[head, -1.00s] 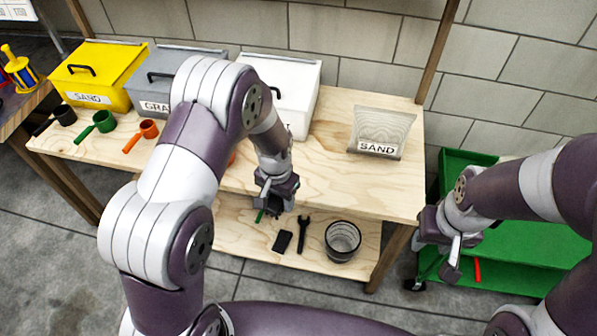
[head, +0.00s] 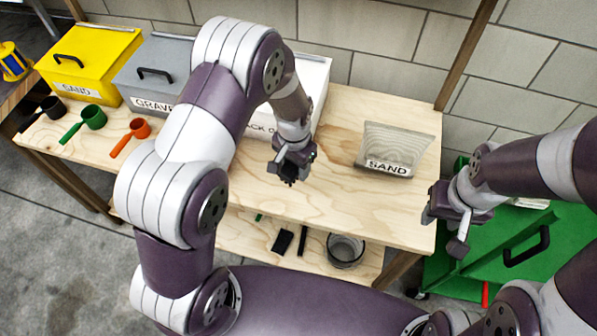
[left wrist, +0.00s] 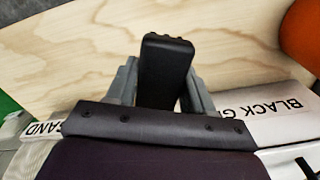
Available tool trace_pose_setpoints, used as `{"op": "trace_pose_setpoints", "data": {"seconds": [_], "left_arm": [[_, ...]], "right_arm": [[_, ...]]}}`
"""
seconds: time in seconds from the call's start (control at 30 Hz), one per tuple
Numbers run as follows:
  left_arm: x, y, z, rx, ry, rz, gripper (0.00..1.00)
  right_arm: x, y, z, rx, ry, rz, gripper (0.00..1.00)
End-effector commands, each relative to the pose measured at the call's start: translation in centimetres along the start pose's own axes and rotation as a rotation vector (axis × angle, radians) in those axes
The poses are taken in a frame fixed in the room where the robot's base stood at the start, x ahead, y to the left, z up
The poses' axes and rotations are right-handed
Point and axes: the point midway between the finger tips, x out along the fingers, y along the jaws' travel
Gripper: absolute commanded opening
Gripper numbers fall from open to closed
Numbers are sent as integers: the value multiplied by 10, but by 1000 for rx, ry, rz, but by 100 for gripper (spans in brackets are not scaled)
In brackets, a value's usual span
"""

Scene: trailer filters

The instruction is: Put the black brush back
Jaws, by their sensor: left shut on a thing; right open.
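My left gripper (head: 292,164) is shut on a black brush (left wrist: 165,68). It holds the brush over the front part of the wooden worktop (head: 345,205), in front of the white bin. In the left wrist view the brush is a black block with a rounded end between two grey fingers. In the head view only a small dark part of it shows under the fingers. I cannot tell the gap between it and the worktop. My right gripper (head: 447,222) is open and empty, to the right of the worktop near the green cart.
Yellow (head: 88,62), grey (head: 152,75) and white (head: 316,88) bins line the back. Black, green and orange scoops (head: 131,137) lie in front. A clear SAND container (head: 393,150) stands right. The lower shelf holds a black block (head: 283,241) and a round container (head: 346,251). The green cart (head: 510,250) stands right.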

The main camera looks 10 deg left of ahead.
Motion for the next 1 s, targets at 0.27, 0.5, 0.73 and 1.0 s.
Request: {"op": "trace_pose_setpoints", "data": {"seconds": [0.27, 0.5, 0.73, 1.0], "left_arm": [[53, 0, 0, 0, -1, 0, 24], [71, 0, -1, 0, 3, -1, 24], [75, 0, -1, 0, 2, 0, 24], [74, 0, -1, 0, 2, 0, 78]], "right_arm": [[-2, 0, 0, 0, 0, 0, 43], [-2, 0, 0, 0, 0, 0, 43], [1, 0, 0, 0, 0, 0, 43], [0, 0, 0, 0, 0, 0, 43]]}}
